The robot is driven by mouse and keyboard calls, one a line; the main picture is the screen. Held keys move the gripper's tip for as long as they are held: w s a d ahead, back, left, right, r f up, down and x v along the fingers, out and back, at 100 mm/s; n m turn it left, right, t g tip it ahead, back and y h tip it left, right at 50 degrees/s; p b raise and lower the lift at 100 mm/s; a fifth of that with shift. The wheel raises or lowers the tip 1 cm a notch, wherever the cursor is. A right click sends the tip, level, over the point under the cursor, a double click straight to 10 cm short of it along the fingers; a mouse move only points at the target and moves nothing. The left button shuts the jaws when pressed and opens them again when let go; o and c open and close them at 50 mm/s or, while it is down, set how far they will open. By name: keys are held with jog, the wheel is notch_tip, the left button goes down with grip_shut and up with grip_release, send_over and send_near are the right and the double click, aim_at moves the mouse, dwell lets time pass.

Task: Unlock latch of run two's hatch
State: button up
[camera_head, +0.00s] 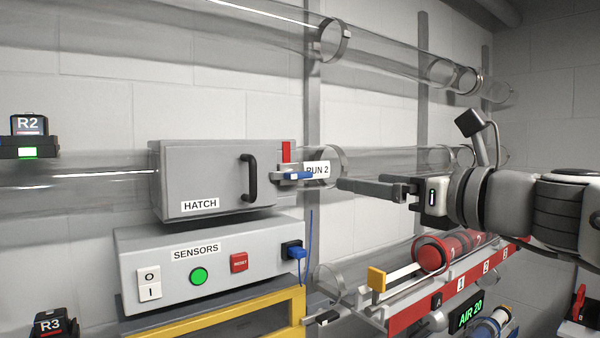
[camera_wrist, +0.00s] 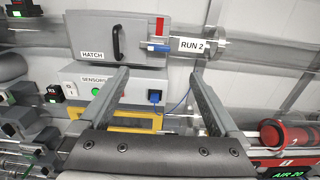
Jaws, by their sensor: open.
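The grey hatch box of run two (camera_head: 200,175) sits on a clear horizontal tube, with a black handle (camera_head: 248,178) on its closed front. Its latch has a blue lever (camera_head: 298,176) lying level at the right edge, with a red piece (camera_head: 286,151) just above. The lever also shows in the wrist view (camera_wrist: 160,47), left of the RUN 2 label (camera_wrist: 192,45). My gripper (camera_head: 340,184) points left, to the right of the lever and apart from it. In the wrist view its two fingers (camera_wrist: 158,76) are spread wide with nothing between them.
Below the hatch is a sensors box (camera_head: 215,265) with a green button, a red reset button and a blue plug (camera_head: 296,252). A rack with a red canister (camera_head: 432,255) stands below my gripper. Another clear tube (camera_head: 250,30) runs above. The space between gripper and latch is clear.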

aim_at(303, 174)
jog(key=p+x, duration=0.1)
jog(key=x, duration=1.5)
jog(key=shift+w+a, duration=0.3)
jog(key=c, duration=1.4)
jog(key=shift+o, duration=0.2)
jog(key=shift+f, duration=0.1)
